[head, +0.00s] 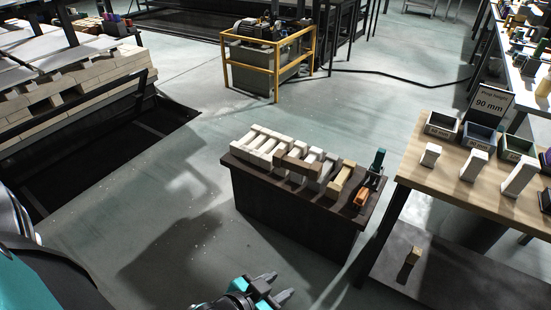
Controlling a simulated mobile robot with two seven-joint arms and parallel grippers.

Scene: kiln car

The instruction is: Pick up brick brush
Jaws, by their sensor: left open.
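A small dark table (290,207) stands in the middle of the view. At its right end lie an orange item (361,197) and an upright teal item (378,160) with a dark lower part. Either may be the brick brush; they are too small to tell which. My left gripper (281,285) is at the bottom edge of the view, in front of and below the table in the picture. Its two grey fingers are apart, with nothing between them, and it is clear of these items. My right gripper is out of view.
Several white bricks (262,150), a brown brick (298,165) and a tan brick (339,182) lie beside the items. A wooden workbench (450,178) with bins stands at right. A dark pit (90,150) lies at left. A yellow-railed machine (268,65) stands behind. Floor between is clear.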

